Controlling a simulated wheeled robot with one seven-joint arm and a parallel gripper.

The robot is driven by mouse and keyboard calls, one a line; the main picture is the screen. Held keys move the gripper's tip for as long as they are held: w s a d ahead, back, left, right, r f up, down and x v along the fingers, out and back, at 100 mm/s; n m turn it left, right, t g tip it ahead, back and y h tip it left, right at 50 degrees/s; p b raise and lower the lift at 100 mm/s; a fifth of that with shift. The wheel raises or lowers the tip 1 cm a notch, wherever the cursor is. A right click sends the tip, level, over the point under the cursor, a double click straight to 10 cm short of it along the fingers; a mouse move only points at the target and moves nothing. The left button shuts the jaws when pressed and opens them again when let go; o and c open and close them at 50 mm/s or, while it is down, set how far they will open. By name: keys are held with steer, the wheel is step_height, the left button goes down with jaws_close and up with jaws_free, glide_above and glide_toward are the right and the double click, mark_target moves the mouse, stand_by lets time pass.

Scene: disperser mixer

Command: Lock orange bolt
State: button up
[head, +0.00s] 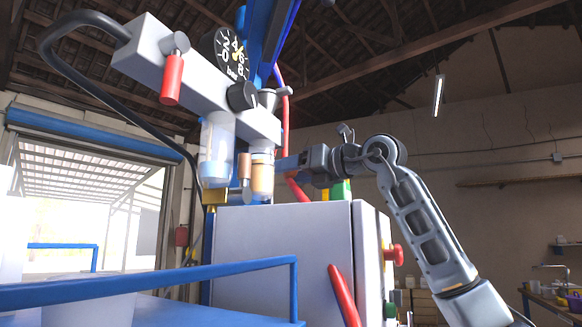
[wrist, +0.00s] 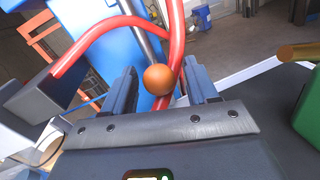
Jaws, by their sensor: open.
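In the wrist view, the rounded orange end of the bolt (wrist: 159,79) shows between the two dark fingers of my gripper (wrist: 159,68). The fingers are apart, with a visible gap on each side of the orange end. In the head view, my gripper (head: 287,165) reaches left to the right side of the clear and amber bowls under the grey air unit. The orange end cannot be made out between the fingers there.
A red hose (wrist: 125,27) curves close behind the fingers. In the head view, the grey air unit (head: 180,65) carries a pressure gauge (head: 232,54), a red-handled valve (head: 171,79) and a clear bowl (head: 217,150). A grey cabinet (head: 285,245) stands below my gripper.

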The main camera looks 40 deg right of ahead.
steer(key=shift+w+a, duration=0.1)
steer(key=shift+w, duration=0.15)
jaws_close()
stand_by(0.4)
